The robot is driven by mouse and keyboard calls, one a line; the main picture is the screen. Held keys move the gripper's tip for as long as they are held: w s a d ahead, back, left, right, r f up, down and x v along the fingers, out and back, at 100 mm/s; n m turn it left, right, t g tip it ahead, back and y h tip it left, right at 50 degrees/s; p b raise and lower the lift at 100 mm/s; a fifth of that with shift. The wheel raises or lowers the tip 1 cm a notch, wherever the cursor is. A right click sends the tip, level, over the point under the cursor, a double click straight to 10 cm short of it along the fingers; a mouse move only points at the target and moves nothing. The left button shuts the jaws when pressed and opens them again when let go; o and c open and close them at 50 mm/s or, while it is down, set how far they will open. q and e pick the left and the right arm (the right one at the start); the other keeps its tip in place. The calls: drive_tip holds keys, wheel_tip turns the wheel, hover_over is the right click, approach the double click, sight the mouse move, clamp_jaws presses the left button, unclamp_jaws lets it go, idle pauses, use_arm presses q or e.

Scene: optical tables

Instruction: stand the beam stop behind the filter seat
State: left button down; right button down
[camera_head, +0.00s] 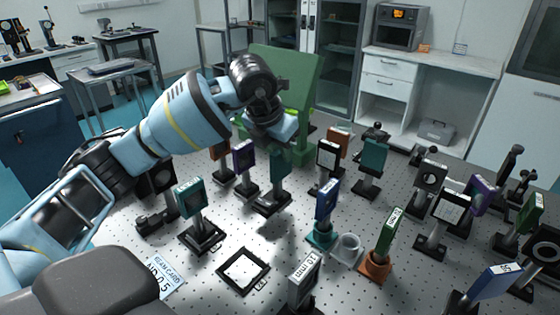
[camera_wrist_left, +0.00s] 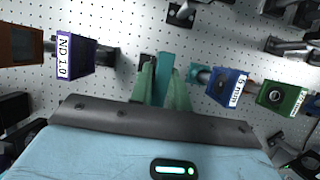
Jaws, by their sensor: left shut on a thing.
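My left gripper (camera_head: 280,150) reaches down over the perforated optical table (camera_head: 340,285), its green fingers shut on a teal plate on a post (camera_head: 277,170) with a dark base. In the left wrist view the teal plate (camera_wrist_left: 165,70) stands upright between the fingers (camera_wrist_left: 160,88). I cannot tell whether its base touches the table. No label names it as the beam stop. A flat black square frame with a white middle (camera_head: 243,271), possibly the filter seat, lies at the front. My right gripper is not in view.
A purple mount (camera_head: 244,156) stands left of the held plate, and a blue mount (camera_head: 326,200) stands right of it. Another teal mount (camera_head: 191,198) stands nearer. A green-labelled mount (camera_head: 388,232) and several others crowd the right. Bare table shows around the square frame.

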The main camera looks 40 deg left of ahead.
sight(280, 162)
use_arm(q)
drive_tip(key=shift+w+a+f, duration=0.1)
drive_tip(key=shift+w+f, duration=0.05)
drive_tip(key=shift+f, duration=1.65)
drive_tip(key=c, duration=1.3)
unclamp_jaws()
drive_tip(key=shift+f, duration=0.1)
drive_tip(key=shift+r, duration=0.5)
drive_tip(key=v, duration=1.1)
drive_tip(key=shift+s+r+p, duration=0.15)
drive_tip(key=shift+s+p, duration=0.05)
drive_tip(key=shift+p, duration=0.2)
